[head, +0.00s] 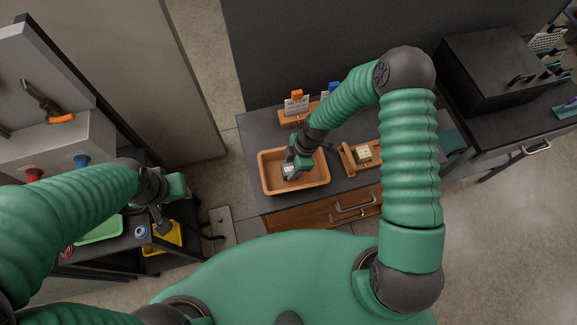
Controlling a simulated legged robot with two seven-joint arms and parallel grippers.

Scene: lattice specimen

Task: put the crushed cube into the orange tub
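The orange tub (322,181) stands on the dark bench top, in the middle of the head view. My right gripper (289,173) reaches down into its left half. A small pale grey block, which looks like the crushed cube (288,169), shows at the fingertips, and the gripper seems shut on it. The fingers hide part of the block, and I cannot tell if it touches the tub floor. My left gripper (163,224) hangs at the left over the dark cart; its finger opening is not clear.
A wooden holder (347,161) with a pale block (363,154) stands right of the tub. A wooden rack with cards (297,106) stands behind it. A green tray (99,230) and a yellow tray (163,240) are on the cart. A black box (492,65) stands at right.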

